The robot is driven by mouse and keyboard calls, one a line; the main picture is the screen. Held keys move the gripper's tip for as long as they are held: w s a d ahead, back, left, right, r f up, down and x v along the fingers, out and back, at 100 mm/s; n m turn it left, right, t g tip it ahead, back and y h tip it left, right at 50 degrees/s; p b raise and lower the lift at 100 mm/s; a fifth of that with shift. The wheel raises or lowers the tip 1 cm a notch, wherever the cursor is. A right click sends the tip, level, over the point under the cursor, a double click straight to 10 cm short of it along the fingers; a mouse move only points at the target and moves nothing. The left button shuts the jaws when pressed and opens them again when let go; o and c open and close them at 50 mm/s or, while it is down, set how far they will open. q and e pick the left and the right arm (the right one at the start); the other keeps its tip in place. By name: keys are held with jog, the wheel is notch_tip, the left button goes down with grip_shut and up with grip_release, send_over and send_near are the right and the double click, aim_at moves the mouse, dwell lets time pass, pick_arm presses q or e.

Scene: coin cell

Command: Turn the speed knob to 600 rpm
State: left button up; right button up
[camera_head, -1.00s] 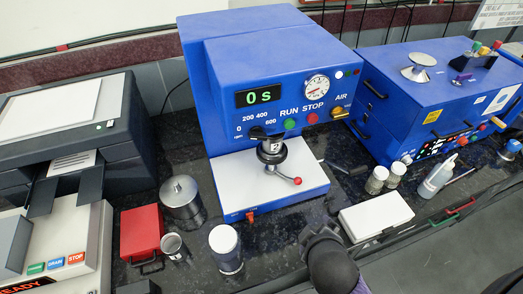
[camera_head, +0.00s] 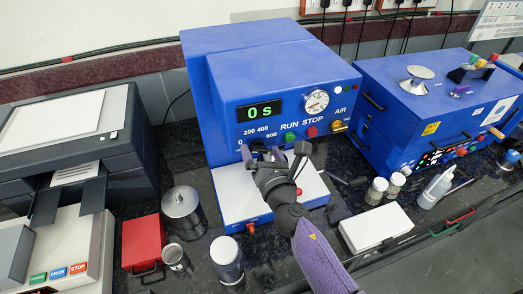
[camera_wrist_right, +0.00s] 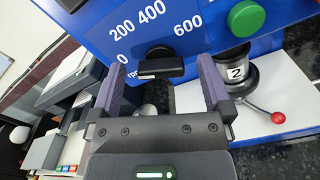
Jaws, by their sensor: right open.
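The black speed knob (camera_wrist_right: 158,64) shows in the right wrist view, on the blue front panel with the printed marks 0, 200, 400 and 600 around it. Its bar lies roughly level in that view; I cannot make out a pointer mark. My right gripper (camera_wrist_right: 160,80) is open, its two fingers on either side of the knob with gaps to both. In the head view my right gripper (camera_head: 273,152) is in front of the panel of the blue machine (camera_head: 220,95) and mostly hides the knob. The machine's green display (camera_head: 261,109) reads "0 s". My left gripper is not in view.
The green RUN button (camera_wrist_right: 247,17) is just right of the knob; the red STOP button (camera_head: 312,132) is farther right. A black-and-silver post labelled 2 (camera_wrist_right: 238,72), with a red-balled lever (camera_wrist_right: 278,117), stands close to the right finger. Cans and a red box (camera_head: 142,240) stand left.

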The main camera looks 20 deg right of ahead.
jog(key=shift+w, duration=0.3)
jog(key=c, duration=1.3)
